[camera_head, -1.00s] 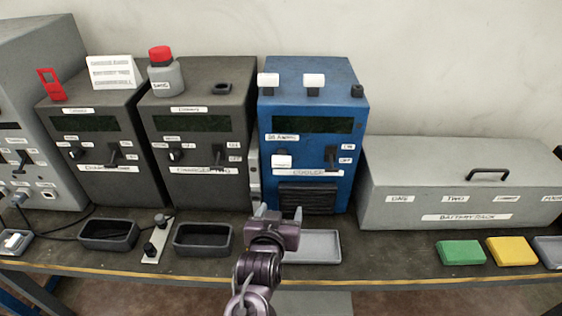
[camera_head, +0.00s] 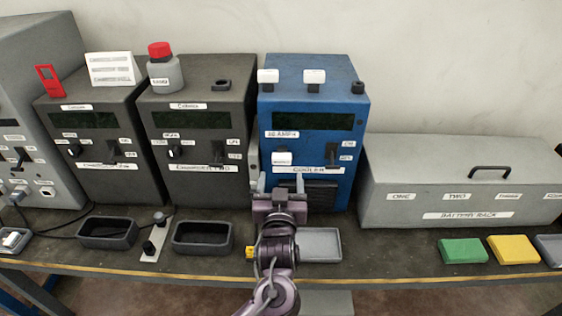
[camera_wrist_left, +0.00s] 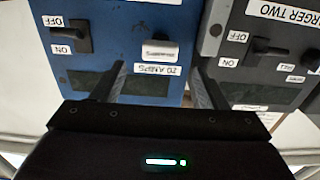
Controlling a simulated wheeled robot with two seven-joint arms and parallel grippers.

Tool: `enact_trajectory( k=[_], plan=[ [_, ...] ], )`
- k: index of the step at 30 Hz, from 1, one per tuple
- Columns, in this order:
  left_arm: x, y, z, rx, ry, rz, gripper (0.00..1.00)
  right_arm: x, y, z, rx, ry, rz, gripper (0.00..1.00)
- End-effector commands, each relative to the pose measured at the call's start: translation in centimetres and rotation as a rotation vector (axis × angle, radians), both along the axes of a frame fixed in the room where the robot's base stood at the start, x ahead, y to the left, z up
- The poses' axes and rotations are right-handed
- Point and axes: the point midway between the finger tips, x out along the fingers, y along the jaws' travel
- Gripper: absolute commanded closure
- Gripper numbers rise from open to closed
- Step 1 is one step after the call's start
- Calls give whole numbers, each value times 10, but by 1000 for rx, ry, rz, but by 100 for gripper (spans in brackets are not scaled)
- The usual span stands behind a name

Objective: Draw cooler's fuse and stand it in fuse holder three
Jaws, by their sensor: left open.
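The cooler (camera_head: 330,104) is a blue box with a dark display, and its front also shows in the left wrist view (camera_wrist_left: 110,22), upside down. Its fuse (camera_head: 281,158) is a white block on the front, left of a black switch; the left wrist view shows it too (camera_wrist_left: 158,50). Two white blocks (camera_head: 268,76) (camera_head: 314,76) stand on the cooler's top, with a small black holder (camera_head: 358,88) bare at the right. My left gripper (camera_head: 281,183) is open and empty, its fingers pointing at the cooler front, just below the fuse in the head view. My right gripper is out of view.
Charger two (camera_head: 195,120) stands close on the cooler's left. A grey tray (camera_head: 320,259) lies before the cooler, partly behind my arm. The battery rack (camera_head: 460,185) stands on the right, with green (camera_head: 462,251) and yellow (camera_head: 513,250) blocks in front.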

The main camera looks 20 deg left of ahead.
Motion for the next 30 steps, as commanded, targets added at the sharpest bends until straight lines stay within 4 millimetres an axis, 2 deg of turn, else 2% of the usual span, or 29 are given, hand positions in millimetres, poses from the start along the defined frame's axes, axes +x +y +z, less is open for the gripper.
enact_trajectory(
  k=[1,4,12,18,30],
  plan=[
    [8,2,-3,2,-4,0,33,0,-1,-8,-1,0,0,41],
    [23,7,-3,0,-4,1,33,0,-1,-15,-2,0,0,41],
    [52,15,-1,0,-1,1,33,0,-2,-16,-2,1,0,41],
    [60,17,-1,0,0,0,33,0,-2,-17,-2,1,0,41],
    [61,17,0,0,0,0,33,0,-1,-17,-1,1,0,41]
  ],
)
